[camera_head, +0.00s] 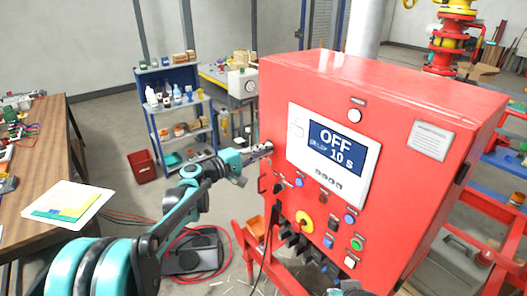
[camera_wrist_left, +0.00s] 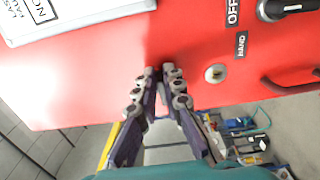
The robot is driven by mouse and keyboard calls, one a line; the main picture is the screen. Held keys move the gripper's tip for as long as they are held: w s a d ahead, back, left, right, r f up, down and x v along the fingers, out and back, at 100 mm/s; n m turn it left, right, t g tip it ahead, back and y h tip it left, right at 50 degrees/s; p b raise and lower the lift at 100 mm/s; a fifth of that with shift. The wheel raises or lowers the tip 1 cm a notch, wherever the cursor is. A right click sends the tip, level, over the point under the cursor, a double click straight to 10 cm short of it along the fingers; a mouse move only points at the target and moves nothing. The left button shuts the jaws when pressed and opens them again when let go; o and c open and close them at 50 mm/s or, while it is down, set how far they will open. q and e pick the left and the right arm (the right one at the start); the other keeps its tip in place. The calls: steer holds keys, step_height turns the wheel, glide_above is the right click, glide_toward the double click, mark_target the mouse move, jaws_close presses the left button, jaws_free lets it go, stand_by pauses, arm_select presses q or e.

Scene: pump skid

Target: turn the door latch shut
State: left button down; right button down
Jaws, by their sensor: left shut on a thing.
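The red control cabinet (camera_head: 395,110) stands at centre right, with its door facing me. My left gripper (camera_head: 268,148) is at the door's left edge, beside the display panel. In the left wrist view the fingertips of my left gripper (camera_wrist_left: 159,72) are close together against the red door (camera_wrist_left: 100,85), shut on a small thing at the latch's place. The fingers hide the door latch, so I cannot tell its angle. A dark, teal-tinged part of my right gripper (camera_head: 348,288) shows at the bottom edge; its jaws are not clear.
A display panel (camera_head: 333,152) reading OFF is on the door, with buttons below. A round silver lock (camera_wrist_left: 215,73) and a dark red handle (camera_wrist_left: 290,86) lie beside the gripper. A workbench (camera_head: 52,160) stands left; a blue shelf (camera_head: 176,112) stands behind. Cables lie on the floor.

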arm_select(q)
steer(key=shift+m, duration=0.3)
steer(key=c, duration=1.6)
jaws_free()
steer(key=shift+c, duration=0.2)
steer(key=shift+w+d+f, duration=0.1)
steer(key=shift+w, duration=0.05)
steer(key=v, duration=1.2)
